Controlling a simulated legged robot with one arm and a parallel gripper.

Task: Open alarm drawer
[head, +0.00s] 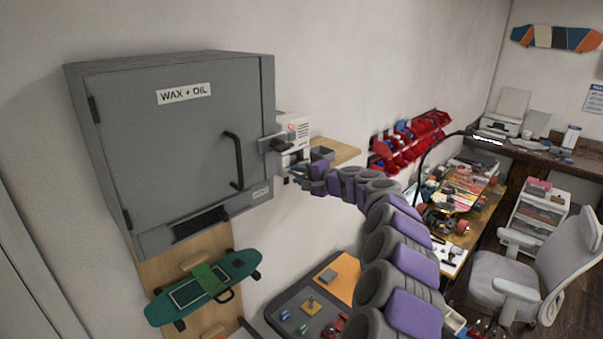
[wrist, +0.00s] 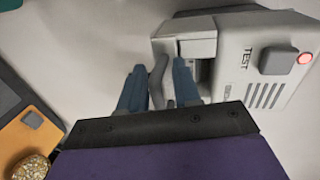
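The alarm is a white box (head: 299,127) on the wall, right of the grey cabinet. In the wrist view the alarm box (wrist: 240,65) shows a TEST label, a grey button, vent slots and a lit red light. A pale block (wrist: 187,40), seemingly its drawer, is on the box's left side in that view. A grey curved handle (wrist: 158,76) sits beside it. My gripper (wrist: 158,88) is open, its two blue fingers on either side of the handle. I cannot tell whether they touch it. In the head view my gripper partly hides the box's lower part.
The grey WAX + OIL cabinet (head: 170,150) stands close on the left, with a black handle (head: 235,160). A wooden shelf (head: 340,153) is right behind the alarm. Red bins (head: 410,140) hang farther right. A dark tray table (head: 300,300) is below.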

